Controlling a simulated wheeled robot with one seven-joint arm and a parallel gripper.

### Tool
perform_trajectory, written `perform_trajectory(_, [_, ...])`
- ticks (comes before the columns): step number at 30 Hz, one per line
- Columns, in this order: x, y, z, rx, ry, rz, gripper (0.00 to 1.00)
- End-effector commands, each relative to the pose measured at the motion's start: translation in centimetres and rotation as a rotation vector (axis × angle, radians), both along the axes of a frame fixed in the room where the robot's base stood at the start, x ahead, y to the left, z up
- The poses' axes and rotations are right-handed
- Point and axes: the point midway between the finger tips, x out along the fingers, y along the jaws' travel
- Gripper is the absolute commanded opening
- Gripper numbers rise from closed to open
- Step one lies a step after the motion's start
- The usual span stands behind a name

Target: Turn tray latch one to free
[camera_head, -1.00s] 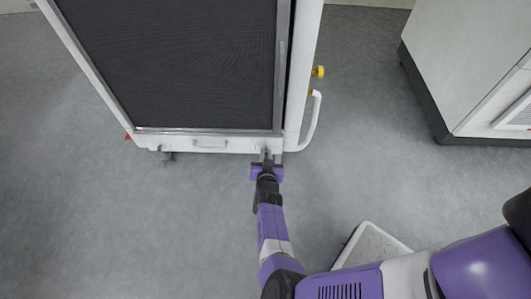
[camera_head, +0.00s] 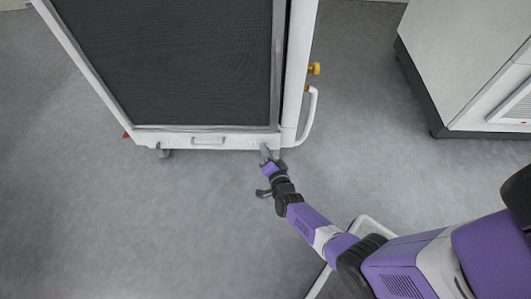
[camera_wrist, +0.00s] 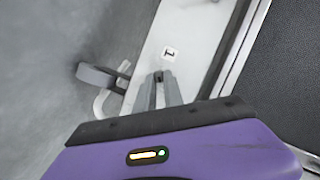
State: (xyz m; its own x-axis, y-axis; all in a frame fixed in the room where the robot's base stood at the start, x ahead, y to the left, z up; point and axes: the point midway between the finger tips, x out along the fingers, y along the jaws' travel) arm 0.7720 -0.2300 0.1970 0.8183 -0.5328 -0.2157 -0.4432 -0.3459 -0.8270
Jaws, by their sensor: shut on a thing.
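The white tray front (camera_head: 235,142) is the lower edge of a cabinet with a dark mesh panel. In the wrist view, a label "1" (camera_wrist: 169,54) marks the white strip (camera_wrist: 190,25). My gripper (camera_head: 265,152) reaches the right end of this edge from below and sits tilted. In the wrist view, my gripper (camera_wrist: 161,82) has its fingers close together on a small dark piece just below the label, which I take to be tray latch one (camera_wrist: 159,75). The fingers mostly hide it, so its angle cannot be told.
A white curved handle (camera_head: 311,115) and a yellow knob (camera_head: 314,69) are on the cabinet's right side. A grey rounded part (camera_wrist: 98,76) sticks out left of my fingers. A white cabinet (camera_head: 458,75) stands at right. Grey floor (camera_head: 120,225) is clear at left.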

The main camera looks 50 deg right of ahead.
Motion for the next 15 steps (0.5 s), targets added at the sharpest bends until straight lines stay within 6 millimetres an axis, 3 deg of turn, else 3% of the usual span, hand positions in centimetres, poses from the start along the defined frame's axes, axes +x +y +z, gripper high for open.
perform_trajectory(15, [-0.35, -0.49, -0.89, 0.247, -0.316, -0.009, 0.00])
